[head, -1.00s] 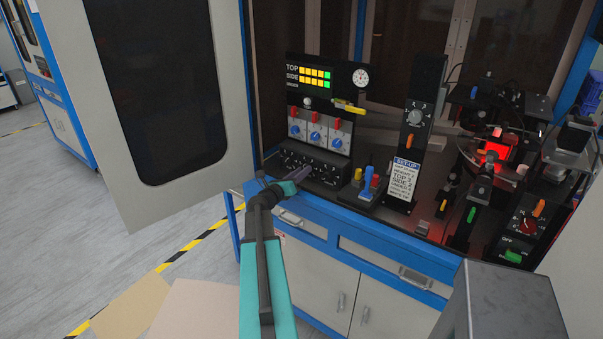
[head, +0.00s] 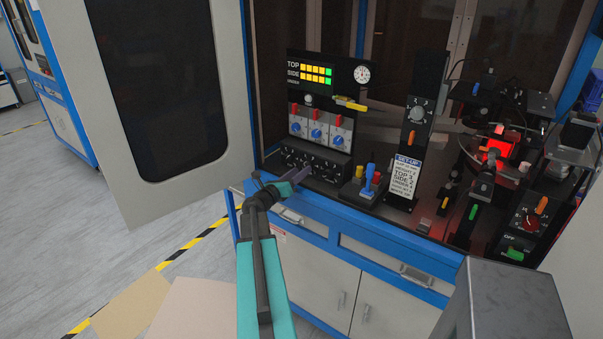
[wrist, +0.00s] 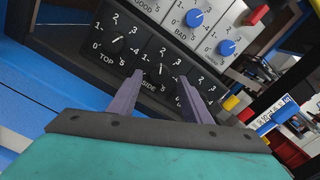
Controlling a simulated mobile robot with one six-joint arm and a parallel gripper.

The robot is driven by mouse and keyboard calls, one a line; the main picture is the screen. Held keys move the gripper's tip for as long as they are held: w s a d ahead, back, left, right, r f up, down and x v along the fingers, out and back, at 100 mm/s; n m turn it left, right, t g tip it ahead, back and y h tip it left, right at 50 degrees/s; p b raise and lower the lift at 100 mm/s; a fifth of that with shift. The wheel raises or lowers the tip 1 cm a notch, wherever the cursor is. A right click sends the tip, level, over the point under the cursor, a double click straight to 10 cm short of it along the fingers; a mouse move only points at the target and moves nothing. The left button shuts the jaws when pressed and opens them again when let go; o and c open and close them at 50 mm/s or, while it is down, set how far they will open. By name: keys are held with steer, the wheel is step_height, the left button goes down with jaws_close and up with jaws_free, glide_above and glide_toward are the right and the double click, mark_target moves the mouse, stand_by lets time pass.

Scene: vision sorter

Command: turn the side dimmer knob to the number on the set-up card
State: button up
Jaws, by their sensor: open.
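The black dimmer panel (head: 318,166) stands low under the blue-knob modules in the head view. In the wrist view the side dimmer knob (wrist: 161,71), black with a pale pointer, sits above the word SIDE, right of the top dimmer knob (wrist: 117,43). I cannot read its setting surely. My gripper (head: 303,180) is open at the panel's front. In the wrist view its two purple fingertips (wrist: 160,77) lie to either side of the side knob; I cannot tell whether they touch it. The white set-up card (head: 404,178) stands to the right, its numbers too small to read surely.
A display (head: 316,74) with yellow and green bars stands above the modules. A block with blue and red levers (head: 369,183) is right of the panel. The open cabinet door (head: 180,100) stands left of my arm. A red-lit station (head: 497,148) is at the right.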

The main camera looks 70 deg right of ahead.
steer(key=b+v, duration=0.3)
steer(key=v, duration=0.8)
steer(key=shift+a, duration=0.1)
stand_by(0.5)
